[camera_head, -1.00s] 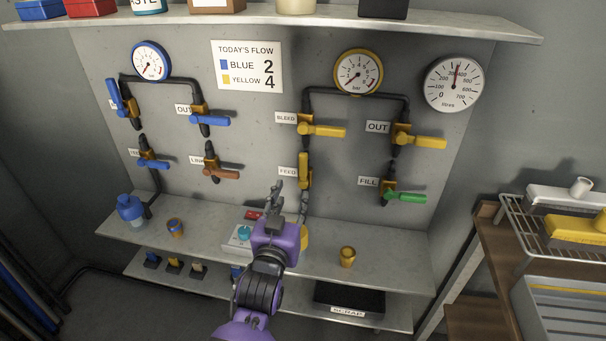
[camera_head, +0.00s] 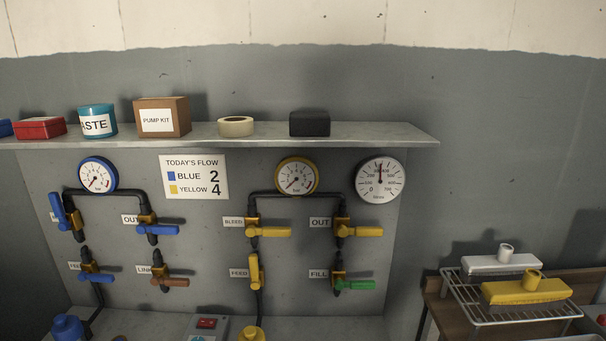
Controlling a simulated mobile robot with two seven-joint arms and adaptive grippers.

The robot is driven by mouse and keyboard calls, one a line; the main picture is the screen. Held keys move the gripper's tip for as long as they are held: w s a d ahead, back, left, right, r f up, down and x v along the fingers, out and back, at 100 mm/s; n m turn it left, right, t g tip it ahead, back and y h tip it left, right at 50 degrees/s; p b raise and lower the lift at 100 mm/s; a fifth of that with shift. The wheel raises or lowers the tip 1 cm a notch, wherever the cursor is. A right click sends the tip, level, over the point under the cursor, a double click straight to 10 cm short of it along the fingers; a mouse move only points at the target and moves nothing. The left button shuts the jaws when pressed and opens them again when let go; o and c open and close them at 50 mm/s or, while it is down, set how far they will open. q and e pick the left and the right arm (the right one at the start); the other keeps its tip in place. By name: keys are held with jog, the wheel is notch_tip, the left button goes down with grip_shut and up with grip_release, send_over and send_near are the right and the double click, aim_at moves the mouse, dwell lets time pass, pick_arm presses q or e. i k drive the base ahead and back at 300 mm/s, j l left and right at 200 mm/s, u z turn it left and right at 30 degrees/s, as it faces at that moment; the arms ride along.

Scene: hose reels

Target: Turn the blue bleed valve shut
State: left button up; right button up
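The blue bleed valve appears to be the upper left valve on the panel, under the blue-rimmed gauge (camera_head: 97,175). Its blue handle (camera_head: 61,211) stands nearly upright, slightly tilted, along its pipe. Its label is mostly hidden behind the handle, so I cannot read it. The blue OUT valve handle (camera_head: 164,229) to its right points sideways. The lower left blue handle (camera_head: 97,277) also points sideways. The blue gauge needle points to the lower left. Neither of my grippers is in view.
A shelf (camera_head: 380,132) with boxes and tins juts out above the panel. Yellow BLEED handle (camera_head: 270,232), yellow FEED handle (camera_head: 254,272) and green FILL handle (camera_head: 356,285) sit right of the blue group. A blue bottle (camera_head: 67,328) stands below.

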aim_at(56, 203)
jog(key=u, duration=1.4)
